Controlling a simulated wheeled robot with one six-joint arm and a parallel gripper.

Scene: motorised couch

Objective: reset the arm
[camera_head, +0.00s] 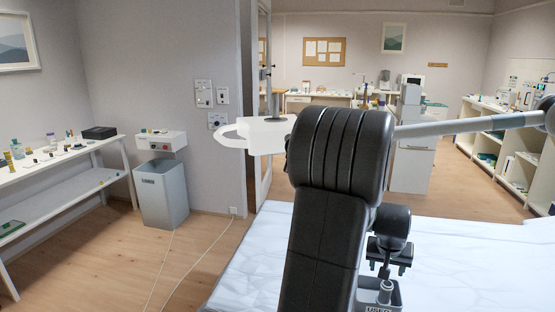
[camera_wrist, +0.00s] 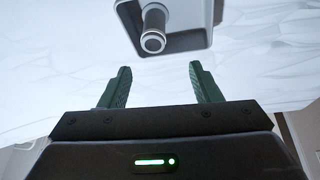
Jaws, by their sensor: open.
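My gripper (camera_wrist: 161,88) is open, with two dark green fingers apart and nothing between them. In the head view my gripper (camera_head: 388,266) appears as a dark bracket under a black cylinder, partly hidden by a black padded shape. Just beyond the fingertips is a metal post (camera_wrist: 153,35) with a ringed end, standing on a grey box (camera_wrist: 185,42). The post is apart from the fingers. The grey box also shows at the bottom of the head view (camera_head: 392,295), with a partly cut-off "USER" label.
A white-covered surface (camera_head: 470,270) lies around the box. A shelf table (camera_head: 60,165) and a grey bin unit (camera_head: 162,195) stand left; cables cross the floor. White shelving (camera_head: 515,165) lines the right.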

